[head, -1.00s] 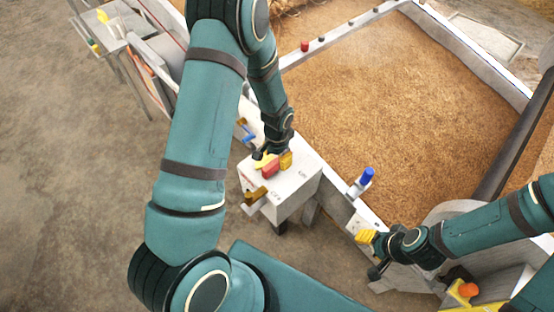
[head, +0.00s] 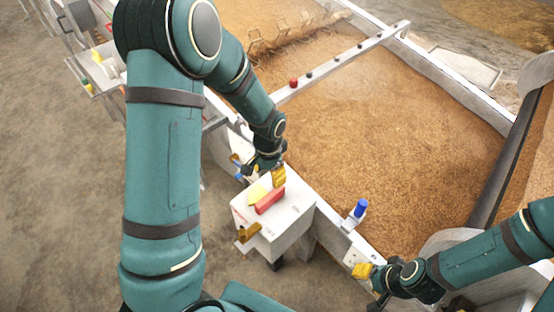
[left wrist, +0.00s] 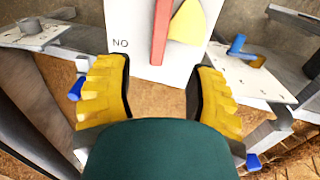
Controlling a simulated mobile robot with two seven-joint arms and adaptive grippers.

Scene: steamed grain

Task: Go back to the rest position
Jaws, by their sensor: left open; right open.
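My left gripper (head: 268,170) is open and empty at the far edge of a white box. In the left wrist view its yellow fingers stand apart (left wrist: 160,88) with nothing between them. On top of the box are a red block (head: 270,201) and a yellow piece (head: 257,193); both also show in the left wrist view, the red one as a bar (left wrist: 161,32) beside the yellow one (left wrist: 188,22), beyond the fingertips. My right gripper (head: 368,282) is open at the lower right, near the frame wall; its lower finger is hard to make out.
The white box (head: 292,222) has a brown-yellow lever (head: 247,233) on its front. A blue knob (head: 361,208) stands on the frame wall to its right. A large bed of grain (head: 400,140) lies behind, crossed by a rail (head: 345,60). The floor at left is clear.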

